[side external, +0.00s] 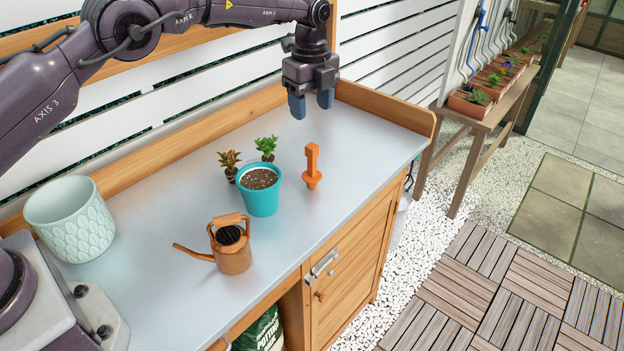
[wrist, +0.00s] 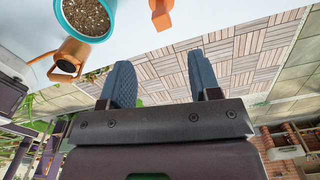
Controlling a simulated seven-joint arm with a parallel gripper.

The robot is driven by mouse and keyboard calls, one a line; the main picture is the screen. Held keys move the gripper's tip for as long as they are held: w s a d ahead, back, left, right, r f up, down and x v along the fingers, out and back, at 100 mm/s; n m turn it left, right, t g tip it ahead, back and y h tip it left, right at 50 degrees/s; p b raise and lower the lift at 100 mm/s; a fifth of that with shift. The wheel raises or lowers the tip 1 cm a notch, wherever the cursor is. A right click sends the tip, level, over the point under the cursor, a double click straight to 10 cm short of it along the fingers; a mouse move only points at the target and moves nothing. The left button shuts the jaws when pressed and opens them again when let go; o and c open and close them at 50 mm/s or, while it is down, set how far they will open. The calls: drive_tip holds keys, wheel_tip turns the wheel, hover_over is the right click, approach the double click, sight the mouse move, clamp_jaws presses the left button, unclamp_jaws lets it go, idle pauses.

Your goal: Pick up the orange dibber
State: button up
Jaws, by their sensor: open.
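The orange dibber (side external: 312,168) stands upright on the grey bench top, to the right of the teal pot. Part of it also shows at the top edge of the wrist view (wrist: 161,14). My gripper (side external: 311,104) is open and empty, with its blue fingers pointing down. It is above the bench, higher than the dibber and apart from it. In the wrist view the two fingers (wrist: 162,80) are spread with nothing between them.
A teal pot (side external: 262,201) filled with soil stands left of the dibber, with two small plants behind it. A copper watering can (side external: 232,252) is in front. A pale patterned pot (side external: 72,225) is at the left. A wooden rim (side external: 385,107) edges the back. Bench top around the dibber is clear.

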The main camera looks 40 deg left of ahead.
sight(312, 145)
wheel_tip(312, 145, down, 11)
drive_tip(key=shift+w+a+r, duration=0.1)
drive_tip(key=shift+w+r, duration=0.05)
drive_tip(key=shift+r, duration=0.05)
idle(0.3)
drive_tip(key=shift+c, duration=0.5)
clamp_jaws()
